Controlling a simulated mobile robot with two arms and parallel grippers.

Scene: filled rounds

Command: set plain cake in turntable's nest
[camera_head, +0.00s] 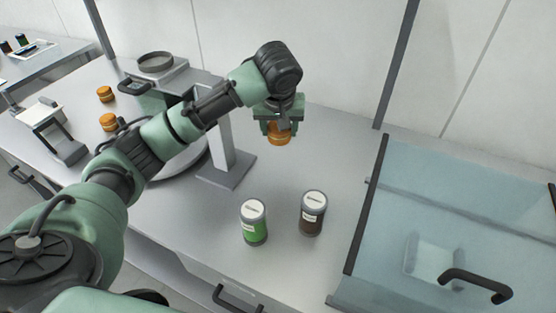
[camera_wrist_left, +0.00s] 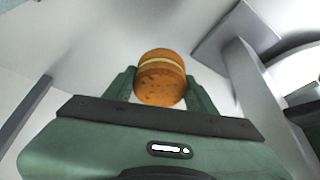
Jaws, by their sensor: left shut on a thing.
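My left gripper (camera_head: 279,128) is shut on a round orange-brown cake (camera_head: 279,139) and holds it in the air, right of a grey stand. In the left wrist view the cake (camera_wrist_left: 161,78) sits between the two green fingers and shows a pale filling line round its side. The turntable (camera_head: 187,164) looks like a pale disc at the foot of the stand. My arm hides much of it, and I cannot make out its nest. Two similar cakes (camera_head: 105,94) (camera_head: 108,122) are on the left part of the table. My right gripper is out of view.
The grey stand (camera_head: 225,145) rises between the turntable and the held cake, with a round dish (camera_head: 155,62) at its top. A green-labelled jar (camera_head: 253,222) and a brown jar (camera_head: 312,213) stand in front. A glass-lidded case (camera_head: 450,220) fills the right.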

